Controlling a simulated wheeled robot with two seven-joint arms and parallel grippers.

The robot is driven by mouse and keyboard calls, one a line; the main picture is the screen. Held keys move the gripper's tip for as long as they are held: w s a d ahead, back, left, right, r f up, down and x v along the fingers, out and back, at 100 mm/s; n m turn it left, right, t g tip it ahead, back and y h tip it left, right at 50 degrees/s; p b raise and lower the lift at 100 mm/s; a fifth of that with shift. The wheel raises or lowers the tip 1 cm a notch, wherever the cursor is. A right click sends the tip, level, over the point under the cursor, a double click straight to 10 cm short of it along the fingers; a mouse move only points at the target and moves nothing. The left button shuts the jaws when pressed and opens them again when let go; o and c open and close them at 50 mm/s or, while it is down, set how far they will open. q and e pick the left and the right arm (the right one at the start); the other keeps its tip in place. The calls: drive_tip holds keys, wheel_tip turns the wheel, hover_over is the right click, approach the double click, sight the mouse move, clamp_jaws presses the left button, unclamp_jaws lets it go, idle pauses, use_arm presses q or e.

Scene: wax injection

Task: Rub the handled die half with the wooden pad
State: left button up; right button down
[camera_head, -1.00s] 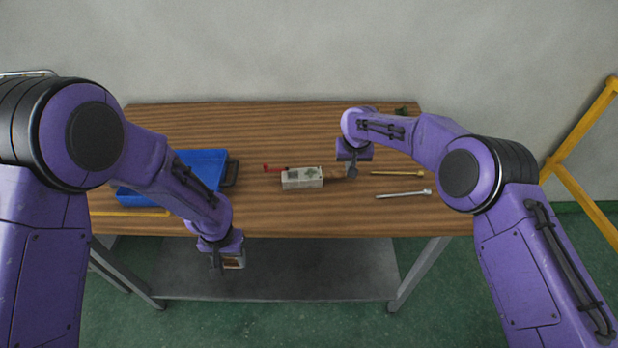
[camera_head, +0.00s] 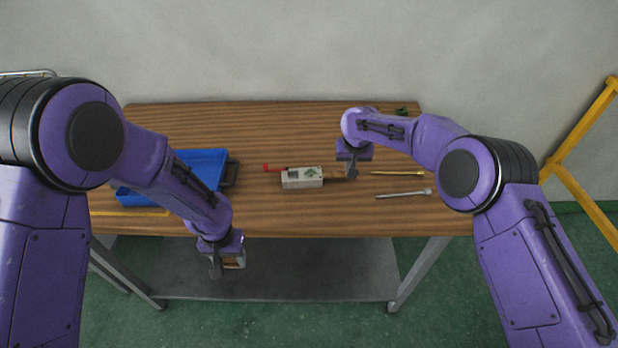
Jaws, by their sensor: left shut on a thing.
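The handled die half (camera_head: 302,179) is a pale grey block with a dark patch and a green mark on top, lying on the table. A brown handle (camera_head: 336,174) runs from its right end. My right gripper (camera_head: 351,174) is at the handle's end; its fingers are too small to tell open or shut. My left gripper (camera_head: 224,268) is shut on a small brown and whitish block (camera_head: 237,260), apparently the wooden pad, in front of the table's front edge. The gripper partly hides this block. It is apart from the die half.
A blue tray (camera_head: 138,199) stands at the left on the wooden table (camera_head: 260,222). A red-ended tool (camera_head: 267,168) lies behind the die half. A brass rod (camera_head: 398,173) and a silver rod (camera_head: 402,194) lie at the right. The table's front middle is clear.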

use_arm(q)
drive_tip(key=shift+f+b, duration=0.35)
drive_tip(key=shift+f, duration=0.05)
use_arm(e)
drive_tip(key=shift+f, duration=0.7)
